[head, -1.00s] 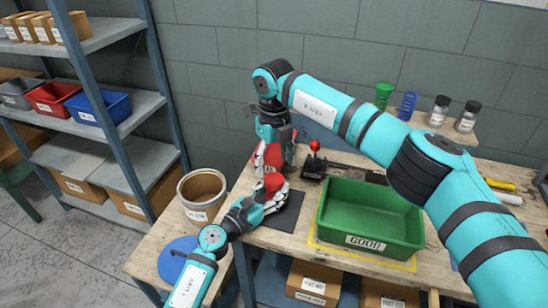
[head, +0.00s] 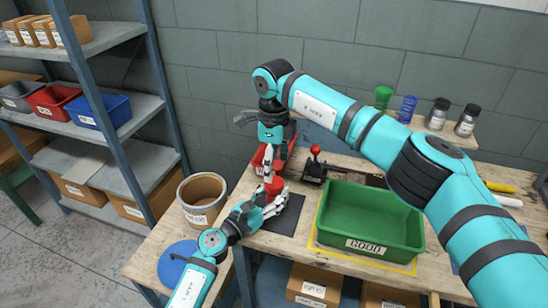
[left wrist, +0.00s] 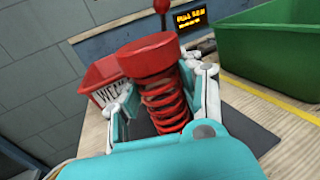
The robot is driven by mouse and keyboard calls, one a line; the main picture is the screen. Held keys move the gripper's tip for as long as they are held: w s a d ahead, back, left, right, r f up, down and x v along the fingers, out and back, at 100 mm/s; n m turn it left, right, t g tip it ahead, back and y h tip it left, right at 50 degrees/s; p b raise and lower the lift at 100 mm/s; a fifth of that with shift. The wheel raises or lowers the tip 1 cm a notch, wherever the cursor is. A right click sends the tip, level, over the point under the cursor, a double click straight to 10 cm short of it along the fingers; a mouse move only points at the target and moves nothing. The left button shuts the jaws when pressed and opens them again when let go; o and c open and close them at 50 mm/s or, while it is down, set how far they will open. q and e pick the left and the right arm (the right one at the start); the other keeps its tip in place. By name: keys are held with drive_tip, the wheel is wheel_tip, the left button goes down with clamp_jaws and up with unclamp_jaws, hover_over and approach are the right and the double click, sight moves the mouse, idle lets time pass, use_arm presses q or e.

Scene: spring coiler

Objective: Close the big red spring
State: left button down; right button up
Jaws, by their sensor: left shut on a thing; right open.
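The big red spring (left wrist: 165,105) stands between the white fingers of my left gripper (left wrist: 160,110), its coils spread apart under a wide flat red cap. In the head view the spring's red top (head: 273,185) shows above my left gripper (head: 270,200), which is shut on it over the dark mat. My right gripper (head: 268,160) hangs just above and behind the spring in the head view, pale fingers pointing down, open. Whether its fingers touch the cap is hard to tell. The spring's lower end is mostly hidden by my left gripper.
A green bin marked GOOD (head: 335,230) stands right of the dark mat (head: 287,222). A red bin (left wrist: 88,78) is behind the spring. A red-knobbed lever device (head: 314,165) is at the back. A round tub (head: 200,222) and blue disc (head: 176,256) are at left.

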sight(274, 182)
wheel_tip(274, 182, down, 7)
drive_tip(key=shift+r, duration=0.2)
drive_tip(key=shift+c, duration=0.2)
drive_tip(key=c, duration=1.2)
drive_tip(key=m, duration=0.3)
drive_tip(key=o, duration=1.3)
